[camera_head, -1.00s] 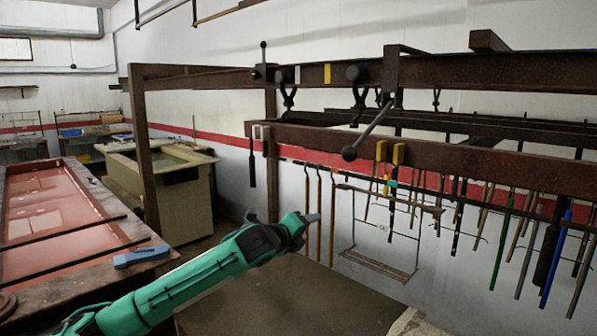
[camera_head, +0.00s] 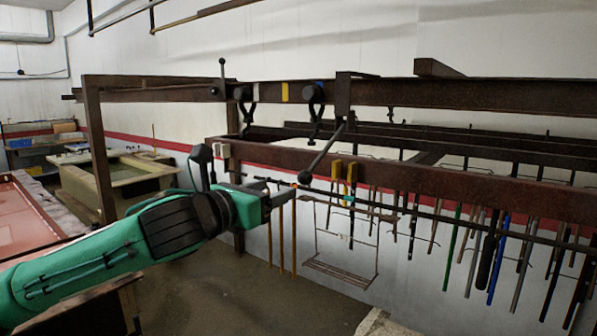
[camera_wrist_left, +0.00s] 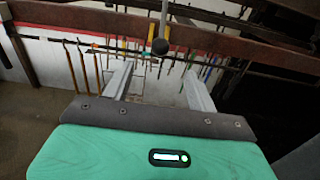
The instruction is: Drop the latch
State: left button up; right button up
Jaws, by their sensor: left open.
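A dark lever with a black ball end (camera_head: 305,177) slants down from a bracket on the upper rusty beam. A second, upright ball-topped lever (camera_head: 222,78) stands at that beam's left end. I cannot tell for certain which is the latch. My left gripper (camera_head: 282,193) is open and empty, just below and left of the slanting lever's ball in the head view. In the left wrist view the ball (camera_wrist_left: 160,46) shows beyond the two fingers, between them across the picture, with no visible contact. My right gripper is not in view.
The lower rusty beam (camera_head: 420,180) crosses just behind the gripper. Several coloured rods (camera_head: 500,255) and a wire swing-like hanger (camera_head: 340,272) hang below it. The floor below the gripper is open.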

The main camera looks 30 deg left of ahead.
aim_at(300, 177)
pick_arm(q)
jog(key=w+p, duration=0.2)
jog(key=w, duration=0.1)
jog(key=w+p, duration=0.2)
jog(key=w, duration=0.1)
jog(key=w+d+p, duration=0.1)
jog(key=w+p, duration=0.1)
jog(key=w, duration=0.1)
jog(key=shift+w+r, duration=0.3)
jog(key=shift+w+f+p, duration=0.25)
jog(key=shift+w+p, duration=0.3)
jog(key=shift+w, duration=0.35)
jog(key=c, duration=0.9)
